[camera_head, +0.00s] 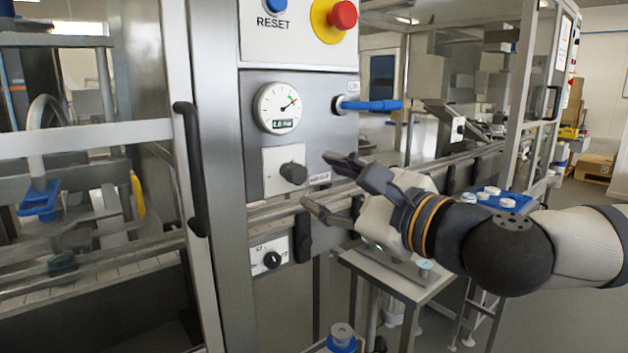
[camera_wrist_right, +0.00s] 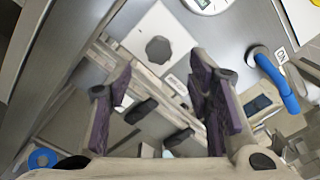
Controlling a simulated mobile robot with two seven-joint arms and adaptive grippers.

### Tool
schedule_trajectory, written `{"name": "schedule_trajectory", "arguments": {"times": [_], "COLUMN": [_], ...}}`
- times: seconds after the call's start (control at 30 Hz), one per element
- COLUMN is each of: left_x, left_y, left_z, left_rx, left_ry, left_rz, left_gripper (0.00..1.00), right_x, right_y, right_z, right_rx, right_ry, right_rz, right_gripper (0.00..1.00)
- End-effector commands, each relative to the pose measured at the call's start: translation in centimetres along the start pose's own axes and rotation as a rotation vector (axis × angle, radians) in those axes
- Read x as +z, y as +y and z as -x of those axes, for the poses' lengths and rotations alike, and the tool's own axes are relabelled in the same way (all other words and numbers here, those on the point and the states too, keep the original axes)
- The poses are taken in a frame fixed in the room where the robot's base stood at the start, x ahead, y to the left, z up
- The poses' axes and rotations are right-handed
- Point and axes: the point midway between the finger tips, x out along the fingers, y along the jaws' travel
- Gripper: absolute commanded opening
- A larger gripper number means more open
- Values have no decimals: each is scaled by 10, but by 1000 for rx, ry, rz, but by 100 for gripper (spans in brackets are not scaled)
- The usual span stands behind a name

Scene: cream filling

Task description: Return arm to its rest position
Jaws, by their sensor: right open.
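My right arm comes in from the right in the head view. Its gripper (camera_head: 318,182) is open and empty, with the fingers pointing left toward the machine's control column. The fingertips are near a dark knob (camera_head: 293,173) on a light plate, and no contact shows. In the right wrist view the two fingers of my right gripper (camera_wrist_right: 162,100) are spread apart, with the knob (camera_wrist_right: 158,49) beyond them and nothing between them. My left gripper is in neither view.
Above the knob are a gauge (camera_head: 279,108), a blue lever (camera_head: 370,105), and a red emergency button (camera_head: 342,15). A lower dial (camera_head: 272,260) sits below. A small table (camera_head: 398,283) stands under my right forearm, and a blue tray with white caps (camera_head: 497,200) is behind it. A glazed door with a black handle (camera_head: 190,168) is at left.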

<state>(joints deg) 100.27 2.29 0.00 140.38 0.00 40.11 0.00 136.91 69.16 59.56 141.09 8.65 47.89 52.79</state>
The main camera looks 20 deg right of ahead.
Motion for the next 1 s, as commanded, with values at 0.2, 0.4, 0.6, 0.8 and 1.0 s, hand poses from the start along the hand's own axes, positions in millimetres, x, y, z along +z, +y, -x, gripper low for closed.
{"name": "schedule_trajectory", "arguments": {"times": [0.2,0.4,0.6,0.8,1.0], "left_x": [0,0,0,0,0], "left_y": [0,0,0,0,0], "left_z": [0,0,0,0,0], "left_rx": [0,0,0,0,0], "left_ry": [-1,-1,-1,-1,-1], "left_rz": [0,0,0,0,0], "left_gripper": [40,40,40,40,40], "right_x": [0,-1,-48,-134,-220], "right_y": [0,3,118,286,389], "right_z": [1,0,-6,61,204], "right_rx": [1,8,292,795,1342], "right_ry": [0,3,83,108,-43], "right_rz": [0,4,216,599,998], "right_gripper": [46,46,46,46,46]}}
